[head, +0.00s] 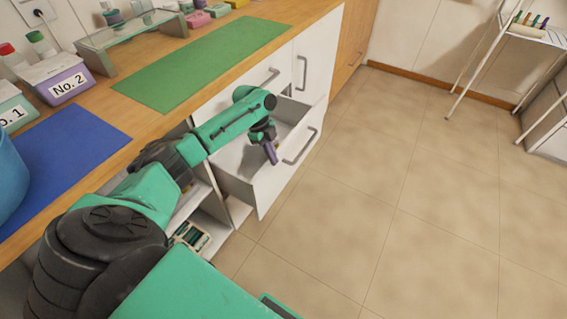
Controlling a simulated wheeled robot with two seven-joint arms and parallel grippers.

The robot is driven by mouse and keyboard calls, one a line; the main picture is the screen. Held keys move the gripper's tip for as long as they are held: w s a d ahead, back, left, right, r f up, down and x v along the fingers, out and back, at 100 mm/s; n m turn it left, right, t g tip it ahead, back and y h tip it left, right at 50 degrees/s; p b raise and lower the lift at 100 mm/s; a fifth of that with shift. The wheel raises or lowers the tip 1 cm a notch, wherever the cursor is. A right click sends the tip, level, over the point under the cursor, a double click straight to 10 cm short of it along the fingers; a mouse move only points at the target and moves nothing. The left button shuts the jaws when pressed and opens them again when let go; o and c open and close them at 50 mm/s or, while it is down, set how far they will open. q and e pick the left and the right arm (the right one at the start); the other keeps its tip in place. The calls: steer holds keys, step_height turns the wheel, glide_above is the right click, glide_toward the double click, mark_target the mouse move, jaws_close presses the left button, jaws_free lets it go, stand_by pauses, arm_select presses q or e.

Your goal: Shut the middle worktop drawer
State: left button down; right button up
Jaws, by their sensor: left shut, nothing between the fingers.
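The open worktop drawer (272,188) is white and juts out from the cabinet under the wooden worktop, with a grey bar handle (301,150) on its front. Its inside shows as pale and empty where visible; my left arm hides part of it. I cannot tell whether the fingers touch the panel. My right gripper is not in view.
Another white front with a handle (270,77) sits above the open drawer, flush with the cabinet. The worktop holds a green mat (205,62), a blue mat (62,158) and labelled boxes (58,80). Tiled floor (400,190) to the right is clear. A white rack (487,55) stands far right.

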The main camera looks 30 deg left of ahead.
arm_select(q)
steer(key=shift+a+b, duration=0.35)
steer(key=shift+a, duration=1.35)
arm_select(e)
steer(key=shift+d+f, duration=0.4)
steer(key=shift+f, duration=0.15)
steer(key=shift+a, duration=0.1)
